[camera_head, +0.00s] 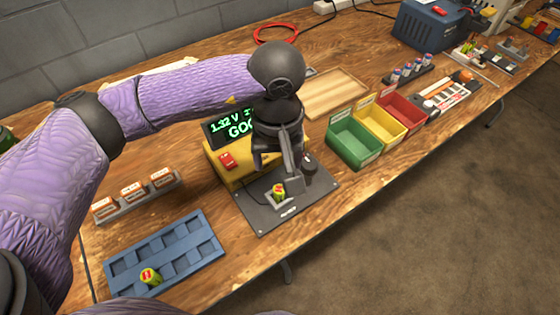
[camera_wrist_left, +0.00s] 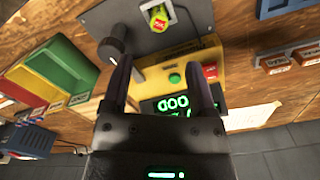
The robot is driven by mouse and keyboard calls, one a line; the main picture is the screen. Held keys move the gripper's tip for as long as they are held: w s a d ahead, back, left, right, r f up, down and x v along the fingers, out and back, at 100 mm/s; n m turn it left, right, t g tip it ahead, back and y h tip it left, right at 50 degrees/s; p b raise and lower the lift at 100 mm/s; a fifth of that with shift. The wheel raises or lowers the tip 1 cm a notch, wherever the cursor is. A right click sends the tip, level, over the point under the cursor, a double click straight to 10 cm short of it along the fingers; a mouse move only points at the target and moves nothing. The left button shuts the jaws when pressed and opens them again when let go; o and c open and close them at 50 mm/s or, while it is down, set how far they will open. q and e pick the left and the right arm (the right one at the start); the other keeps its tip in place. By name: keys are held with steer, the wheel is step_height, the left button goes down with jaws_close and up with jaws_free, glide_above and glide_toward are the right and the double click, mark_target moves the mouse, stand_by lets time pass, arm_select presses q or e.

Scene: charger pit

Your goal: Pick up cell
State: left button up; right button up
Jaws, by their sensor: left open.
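A yellow-green cell with a red mark (camera_head: 279,190) stands in a holder on the dark plate (camera_head: 262,217) of the yellow tester (camera_head: 212,170). It also shows near the top of the left wrist view (camera_wrist_left: 159,18). The tester's display (camera_head: 226,128) has green text, "GOO" and a voltage, partly hidden by my gripper. A similar cell (camera_head: 150,276) stands in the blue tray (camera_head: 208,232). My left gripper (camera_head: 277,168) is open and empty above the tester, its fingers pointing down, apart from the cell. My right gripper is out of view.
A dark knobbed post (camera_head: 310,168) stands on the plate, close to the gripper. Green (camera_head: 352,145), yellow (camera_head: 381,127) and red (camera_head: 405,111) bins lie to the right, with a wooden tray (camera_head: 335,94) behind. A labelled rack (camera_head: 134,195) is at left.

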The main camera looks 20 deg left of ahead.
mark_target(279, 188)
arm_select(q)
step_height(279, 188, down, 10)
steer(key=b, duration=0.3)
steer(key=shift+s+d+r+b, duration=0.1)
steer(key=shift+r+b, duration=0.15)
steer(key=shift+b, duration=0.05)
steer(key=shift+f, duration=0.2)
steer(key=shift+r, duration=0.1)
steer(key=shift+c, duration=0.2)
steer(key=c, duration=0.7)
jaws_close()
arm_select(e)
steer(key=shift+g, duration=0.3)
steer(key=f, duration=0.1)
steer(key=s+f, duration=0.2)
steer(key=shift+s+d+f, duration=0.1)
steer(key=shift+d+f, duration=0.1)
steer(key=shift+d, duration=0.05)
